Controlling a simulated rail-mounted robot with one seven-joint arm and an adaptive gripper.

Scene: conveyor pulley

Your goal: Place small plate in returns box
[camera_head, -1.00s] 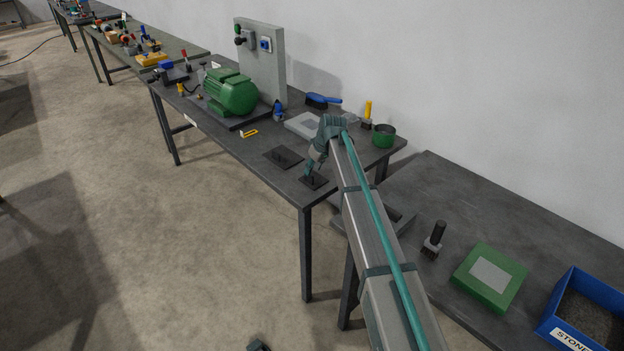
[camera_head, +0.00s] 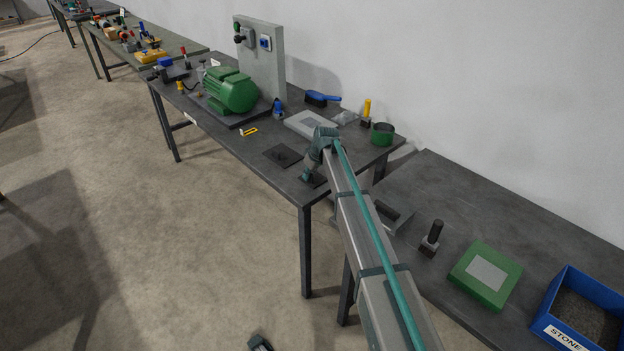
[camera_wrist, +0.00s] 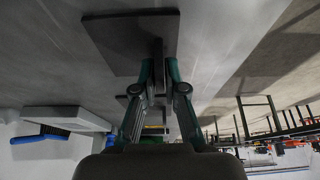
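The small plate (camera_head: 319,181) is a dark square near the front corner of the workbench, partly hidden by my gripper in the head view. In the wrist view a dark square plate (camera_wrist: 115,42) with an upright grip (camera_wrist: 158,50) is at the top. My gripper (camera_wrist: 158,64) points down at it, with its fingers on either side of the grip and what look like narrow gaps between. A larger dark plate (camera_head: 282,156) with a small knob lies just left of it on the bench. I see no box labelled returns.
The right table holds a dark-handled block (camera_head: 432,239), a green box (camera_head: 486,274) and a blue STONE box (camera_head: 584,312).

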